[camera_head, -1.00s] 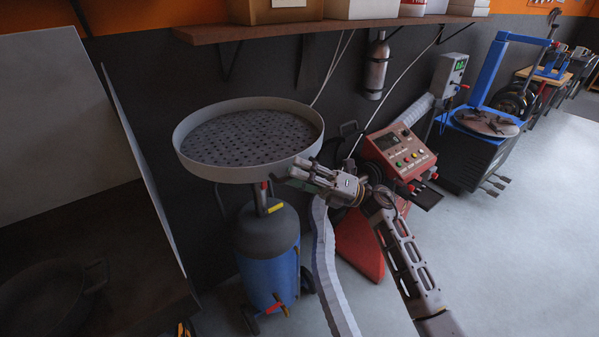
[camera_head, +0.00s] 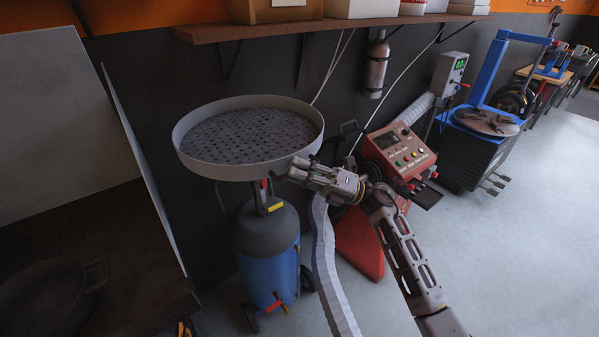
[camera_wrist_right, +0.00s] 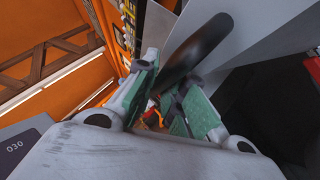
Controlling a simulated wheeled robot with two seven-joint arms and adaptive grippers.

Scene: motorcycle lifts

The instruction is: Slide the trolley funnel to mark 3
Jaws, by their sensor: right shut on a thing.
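The trolley funnel is a wide, round grey pan (camera_head: 240,168) with a perforated dark floor, on a post above a blue tank (camera_head: 268,275) with a dark top. No number is readable on the post. My right gripper (camera_head: 290,172) is at the pan's right front rim. In the right wrist view its fingers (camera_wrist_right: 160,105) are shut on a dark rounded bar (camera_wrist_right: 195,50), seemingly a handle of the funnel; the contact is partly hidden. My left gripper is not in view.
A red machine (camera_head: 395,150) stands just right behind my arm. A pale ribbed hose (camera_head: 325,260) hangs beside the tank. A wall shelf (camera_head: 330,27) runs above. A pale panel (camera_head: 145,165) and a dark pot (camera_head: 50,300) are at left. Open floor (camera_head: 500,260) lies at right.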

